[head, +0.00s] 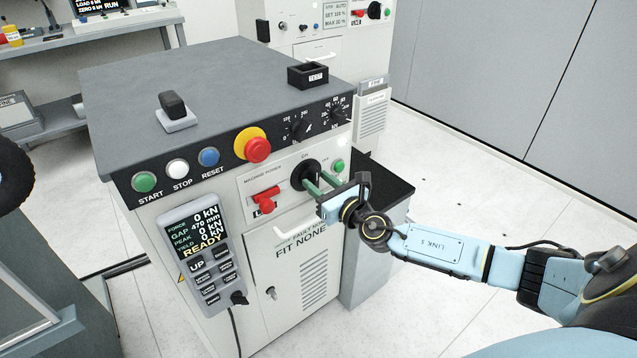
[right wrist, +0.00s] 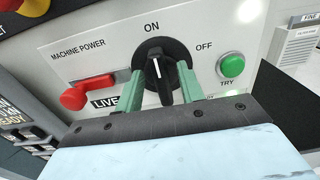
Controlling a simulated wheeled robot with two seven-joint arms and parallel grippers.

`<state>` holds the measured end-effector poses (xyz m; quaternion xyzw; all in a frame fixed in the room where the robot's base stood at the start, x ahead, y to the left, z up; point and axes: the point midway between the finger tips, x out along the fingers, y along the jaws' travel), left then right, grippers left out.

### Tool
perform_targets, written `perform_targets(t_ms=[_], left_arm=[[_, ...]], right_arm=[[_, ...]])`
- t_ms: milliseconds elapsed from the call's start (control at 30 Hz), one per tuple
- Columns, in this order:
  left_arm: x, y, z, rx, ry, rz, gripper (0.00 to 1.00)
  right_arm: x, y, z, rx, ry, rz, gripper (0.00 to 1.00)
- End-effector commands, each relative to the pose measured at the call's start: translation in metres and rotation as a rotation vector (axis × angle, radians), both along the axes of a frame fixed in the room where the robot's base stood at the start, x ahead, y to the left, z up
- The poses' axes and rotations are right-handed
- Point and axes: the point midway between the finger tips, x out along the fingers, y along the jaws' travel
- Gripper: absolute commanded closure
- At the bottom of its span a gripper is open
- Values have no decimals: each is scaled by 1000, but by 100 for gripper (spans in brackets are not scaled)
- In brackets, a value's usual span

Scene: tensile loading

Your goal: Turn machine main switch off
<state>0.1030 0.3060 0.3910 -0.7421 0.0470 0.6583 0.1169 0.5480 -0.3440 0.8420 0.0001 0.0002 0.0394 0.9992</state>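The machine main switch is a black rotary knob (right wrist: 158,68) on the white panel marked MACHINE POWER, with ON above it and OFF to its upper right. Its white pointer line points up towards ON. It also shows in the head view (head: 304,172), partly hidden by my gripper. My right gripper (head: 318,184) is at the panel in front of the knob. In the right wrist view its two green fingers (right wrist: 160,90) stand on either side of the knob's grip, with gaps visible between. My left gripper is not in view.
A red lever (right wrist: 88,92) with a LIVE label is left of the knob, and a green TRY button (right wrist: 231,65) is right. A red emergency button (head: 257,149) is above. A white handle (head: 294,225) juts out below. Open floor lies to the right.

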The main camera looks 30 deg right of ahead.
Motion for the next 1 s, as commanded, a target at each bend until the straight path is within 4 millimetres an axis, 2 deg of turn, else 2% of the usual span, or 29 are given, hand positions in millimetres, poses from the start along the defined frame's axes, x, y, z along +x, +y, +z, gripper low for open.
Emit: perform_targets(t_ms=[133, 367, 400, 700, 1000], left_arm=[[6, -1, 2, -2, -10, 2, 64], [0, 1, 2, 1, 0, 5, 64], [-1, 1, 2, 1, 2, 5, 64], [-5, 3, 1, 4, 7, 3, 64], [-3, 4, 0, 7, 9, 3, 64]], right_arm=[[6, 1, 0, 0, 0, 0, 62], [7, 1, 0, 0, 0, 0, 62], [7, 1, 0, 0, 0, 0, 63], [6, 1, 0, 0, 0, 0, 100], [6, 0, 0, 26, 1, 0, 100]])
